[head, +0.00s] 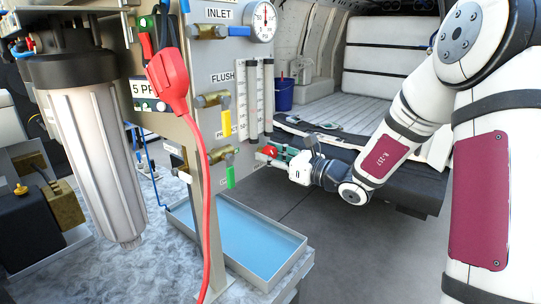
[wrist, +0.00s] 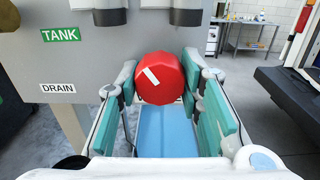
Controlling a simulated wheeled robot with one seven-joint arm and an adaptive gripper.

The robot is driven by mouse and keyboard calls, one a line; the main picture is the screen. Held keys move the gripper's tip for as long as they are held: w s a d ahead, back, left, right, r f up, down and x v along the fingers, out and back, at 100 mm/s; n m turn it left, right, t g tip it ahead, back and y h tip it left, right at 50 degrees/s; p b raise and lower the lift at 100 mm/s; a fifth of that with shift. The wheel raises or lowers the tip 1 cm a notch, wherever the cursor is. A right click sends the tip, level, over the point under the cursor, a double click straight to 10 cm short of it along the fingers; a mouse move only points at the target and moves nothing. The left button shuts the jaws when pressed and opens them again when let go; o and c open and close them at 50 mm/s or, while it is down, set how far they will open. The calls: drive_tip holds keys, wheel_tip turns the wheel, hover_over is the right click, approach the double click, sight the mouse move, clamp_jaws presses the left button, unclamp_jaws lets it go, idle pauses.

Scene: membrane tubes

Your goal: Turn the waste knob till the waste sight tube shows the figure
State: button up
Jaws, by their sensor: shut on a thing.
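The red knob (head: 268,151) is at the lower right edge of the panel, below the sight tubes. The wrist view shows the knob (wrist: 160,72) face on, with a white mark slanting to the upper left. My gripper (head: 275,153) is shut on it, and its green-padded fingers (wrist: 158,88) stand on both sides. Two grey sight tubes, a left one (head: 253,98) and a right one (head: 268,95), stand upright on the panel. Their scale and level are too small to read. Only their dark lower ends (wrist: 105,10) show in the wrist view.
A shallow tray of blue water (head: 290,262) lies below the panel. Brass valves with a yellow handle (head: 226,117) and a green handle (head: 230,176) are left of my gripper. A van with open floor (head: 375,97) is behind.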

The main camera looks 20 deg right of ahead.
drive_tip(key=shift+n, duration=0.3)
drive_tip(key=n+b, duration=0.2)
drive_tip(key=n, duration=0.1)
drive_tip(key=shift+w+f, duration=0.1)
drive_tip(key=shift+n+b, duration=1.15)
drive_tip(key=shift+n, duration=0.45)
drive_tip(key=o, duration=1.2)
drive_tip(key=shift+c, duration=0.2)
drive_tip(key=v, duration=1.2)
